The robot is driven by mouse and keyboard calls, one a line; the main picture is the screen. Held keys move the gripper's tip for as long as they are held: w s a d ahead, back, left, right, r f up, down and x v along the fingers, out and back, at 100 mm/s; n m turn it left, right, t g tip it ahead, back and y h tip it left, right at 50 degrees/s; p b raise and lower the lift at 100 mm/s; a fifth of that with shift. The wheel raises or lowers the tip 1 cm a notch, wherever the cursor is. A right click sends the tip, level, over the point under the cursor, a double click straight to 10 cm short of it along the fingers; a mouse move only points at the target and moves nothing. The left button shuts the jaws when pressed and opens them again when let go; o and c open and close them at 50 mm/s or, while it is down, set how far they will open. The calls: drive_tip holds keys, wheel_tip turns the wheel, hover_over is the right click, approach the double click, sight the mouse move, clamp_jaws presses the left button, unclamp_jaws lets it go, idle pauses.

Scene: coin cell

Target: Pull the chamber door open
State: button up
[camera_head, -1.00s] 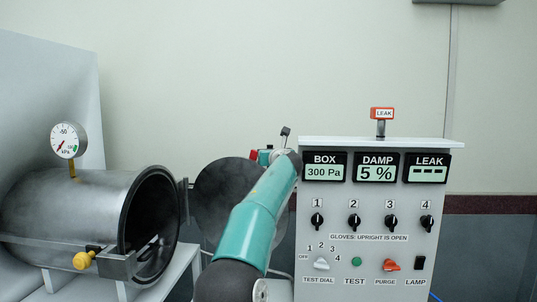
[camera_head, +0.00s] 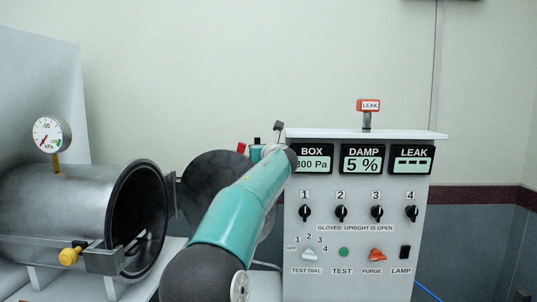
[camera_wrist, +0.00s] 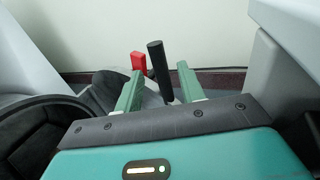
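The metal chamber (camera_head: 60,215) lies on its side at the left in the head view, and its dark round mouth is uncovered. The round dark grey chamber door (camera_head: 200,178) stands swung out to the right of the mouth, partly hidden behind my arm. In the wrist view my gripper (camera_wrist: 160,70) has its two green fingers apart. A black upright bar (camera_wrist: 158,72) shows between them with a gap on each side. A red piece (camera_wrist: 138,61) is just left of the bar. In the head view my gripper is mostly hidden behind my arm.
A grey control panel (camera_head: 430,170) with dials and displays stands close right of my arm. A gauge (camera_head: 50,134) and a yellow knob (camera_head: 69,257) are on the chamber.

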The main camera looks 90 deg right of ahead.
drive_tip(key=v, duration=0.8)
drive_tip(key=shift+a, duration=0.2)
drive_tip(key=shift+s, duration=0.1)
